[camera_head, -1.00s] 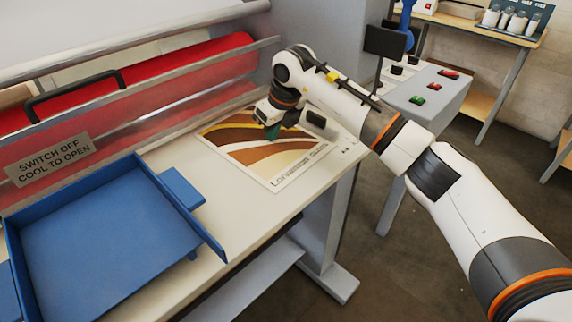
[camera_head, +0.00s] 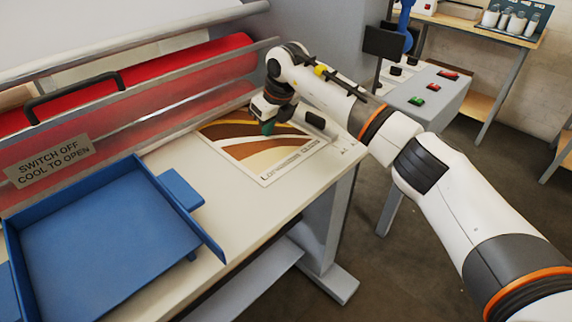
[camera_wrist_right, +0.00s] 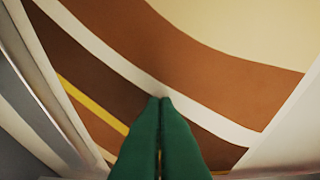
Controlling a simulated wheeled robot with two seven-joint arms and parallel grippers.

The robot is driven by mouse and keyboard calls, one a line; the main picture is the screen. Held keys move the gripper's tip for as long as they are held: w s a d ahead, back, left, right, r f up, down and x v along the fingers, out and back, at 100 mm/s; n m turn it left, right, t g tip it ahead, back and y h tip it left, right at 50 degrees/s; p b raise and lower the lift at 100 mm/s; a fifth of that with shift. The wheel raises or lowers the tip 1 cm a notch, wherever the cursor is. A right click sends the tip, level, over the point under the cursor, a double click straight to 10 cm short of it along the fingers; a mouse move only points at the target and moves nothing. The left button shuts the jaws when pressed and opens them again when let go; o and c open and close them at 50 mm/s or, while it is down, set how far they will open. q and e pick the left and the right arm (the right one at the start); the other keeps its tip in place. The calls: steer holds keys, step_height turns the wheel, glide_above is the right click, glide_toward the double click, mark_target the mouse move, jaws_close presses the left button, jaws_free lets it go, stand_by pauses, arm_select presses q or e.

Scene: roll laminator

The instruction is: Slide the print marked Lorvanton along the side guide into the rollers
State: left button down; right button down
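The print marked Lorvanton (camera_head: 262,160), with brown, orange and cream bands, lies flat on the cream feed table (camera_head: 225,205). Its far edge is close to the metal bar below the red roller (camera_head: 195,68); I cannot tell whether it touches the rollers. My right gripper (camera_head: 267,128) points down on the far part of the print. In the right wrist view its green fingers (camera_wrist_right: 160,100) are together with nothing between them, at the print's surface (camera_wrist_right: 210,60). The side guide is not clearly seen, partly behind my right arm. My left gripper is out of view.
A sign (camera_head: 48,160) reads "SWITCH OFF COOL TO OPEN". A grey control box (camera_head: 430,95) with green and red buttons stands right of the machine. The table between tray and print is clear.

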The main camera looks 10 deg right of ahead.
mark_target(248, 125)
steer(key=shift+w+a+f, duration=0.15)
steer(key=shift+w+a, duration=0.2)
steer(key=shift+w, duration=0.15)
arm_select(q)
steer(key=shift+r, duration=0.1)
arm_select(e)
steer(key=shift+w+a, duration=0.1)
arm_select(q)
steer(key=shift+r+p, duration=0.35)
steer(key=shift+p, duration=0.1)
arm_select(e)
steer(key=shift+w+a, duration=1.2)
steer(key=shift+w, duration=0.3)
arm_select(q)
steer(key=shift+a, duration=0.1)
arm_select(e)
steer(key=shift+w+a, duration=0.1)
steer(key=shift+w, duration=0.2)
steer(key=shift+w+a, duration=0.35)
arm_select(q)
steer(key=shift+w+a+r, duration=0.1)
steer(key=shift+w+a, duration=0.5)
arm_select(e)
steer(key=shift+s+d, duration=0.1)
